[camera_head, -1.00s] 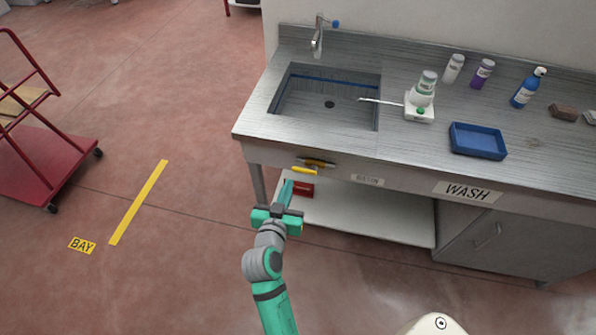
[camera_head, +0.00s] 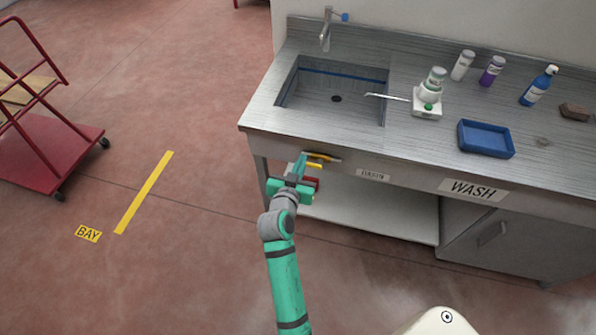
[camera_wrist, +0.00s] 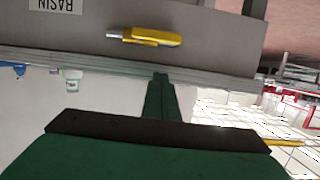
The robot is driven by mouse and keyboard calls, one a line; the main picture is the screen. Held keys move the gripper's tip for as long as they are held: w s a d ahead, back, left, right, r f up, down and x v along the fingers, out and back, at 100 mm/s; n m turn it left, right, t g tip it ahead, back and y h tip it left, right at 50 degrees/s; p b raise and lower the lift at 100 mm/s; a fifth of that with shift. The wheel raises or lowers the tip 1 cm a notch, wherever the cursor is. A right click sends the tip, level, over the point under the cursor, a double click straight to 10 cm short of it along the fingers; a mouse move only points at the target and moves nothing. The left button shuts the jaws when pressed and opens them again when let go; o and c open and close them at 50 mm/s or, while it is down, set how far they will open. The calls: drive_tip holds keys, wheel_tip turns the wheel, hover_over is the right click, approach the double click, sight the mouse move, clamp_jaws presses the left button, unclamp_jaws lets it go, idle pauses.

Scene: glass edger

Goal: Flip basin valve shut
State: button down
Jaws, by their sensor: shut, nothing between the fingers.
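The basin valve (camera_head: 325,157) is on the front panel below the sink, with a brass body and a yellow lever. In the wrist view, which is turned upside down, the yellow lever (camera_wrist: 150,37) lies nearly level across the picture. My gripper (camera_head: 301,158) is shut and empty, close to the left of the valve in the head view. In the wrist view my shut fingers (camera_wrist: 160,80) end short of the lever in the picture. I cannot tell whether they touch it. My gripper partly hides a red object (camera_head: 312,182) below the valve.
The sink basin (camera_head: 330,97) is set in the steel counter, with a faucet (camera_head: 326,30) behind. A BASIN label (camera_head: 373,175) is right of the valve. A white lower shelf (camera_head: 380,217) lies beneath.

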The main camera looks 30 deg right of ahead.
sight(310, 165)
drive_tip(key=shift+w+d+f, duration=0.3)
drive_tip(key=shift+d+f, duration=0.05)
drive_tip(key=shift+f, duration=0.45)
drive_tip(key=shift+w+d+f, duration=0.3)
drive_tip(key=shift+d+f, duration=0.05)
drive_tip(key=shift+f, duration=0.4)
drive_tip(key=shift+w+d+f, duration=0.3)
drive_tip(key=shift+d+f, duration=0.05)
drive_tip(key=shift+f, duration=0.45)
drive_tip(key=shift+d, duration=0.15)
